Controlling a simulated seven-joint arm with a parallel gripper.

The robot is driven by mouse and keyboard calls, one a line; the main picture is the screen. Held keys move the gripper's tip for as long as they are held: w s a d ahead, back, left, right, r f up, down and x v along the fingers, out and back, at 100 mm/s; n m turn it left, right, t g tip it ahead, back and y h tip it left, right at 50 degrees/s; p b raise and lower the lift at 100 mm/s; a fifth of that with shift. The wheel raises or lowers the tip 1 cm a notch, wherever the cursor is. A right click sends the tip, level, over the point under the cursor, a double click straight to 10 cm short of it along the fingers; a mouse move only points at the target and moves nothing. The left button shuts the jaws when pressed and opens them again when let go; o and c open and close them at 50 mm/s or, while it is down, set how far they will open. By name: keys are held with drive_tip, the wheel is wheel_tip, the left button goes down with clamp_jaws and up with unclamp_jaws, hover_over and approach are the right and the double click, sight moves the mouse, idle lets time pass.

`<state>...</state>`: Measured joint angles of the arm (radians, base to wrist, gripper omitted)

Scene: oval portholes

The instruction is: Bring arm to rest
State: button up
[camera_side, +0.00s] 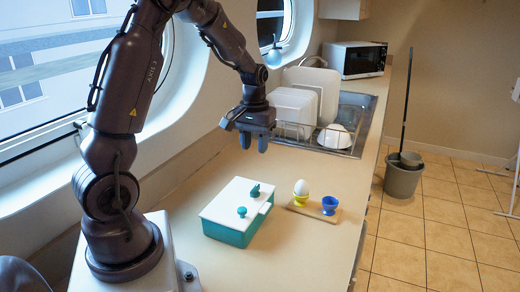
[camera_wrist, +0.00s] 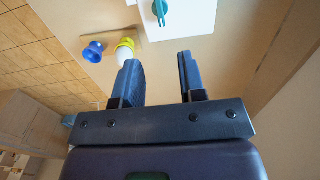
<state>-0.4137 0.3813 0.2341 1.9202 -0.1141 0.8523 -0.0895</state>
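My gripper (camera_side: 253,143) hangs in the air above the counter, behind the box and the egg cups, with its fingers pointing down. In the wrist view its two blue fingers (camera_wrist: 163,80) are apart, with nothing between them.
A teal box with a white lid (camera_side: 235,212) stands on the counter. Right of it, a white egg (camera_side: 301,187) sits in a yellow cup beside an empty-looking blue cup (camera_side: 329,205), both on a small wooden board (camera_side: 312,212). A dish rack (camera_side: 318,137) with white dishes is behind my gripper.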

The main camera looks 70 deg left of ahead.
drive_tip(key=s+d+r+m+t, duration=0.2)
drive_tip(key=s+d+r+m, duration=0.2)
drive_tip(key=d+r, duration=0.3)
drive_tip(key=s+d+r+m+t, duration=0.3)
drive_tip(key=s+d+r+m, duration=0.2)
drive_tip(key=d, duration=0.9)
wheel_tip(320, 180, up, 2)
drive_tip(key=shift+s+d+t, duration=0.3)
drive_tip(key=shift+s, duration=0.9)
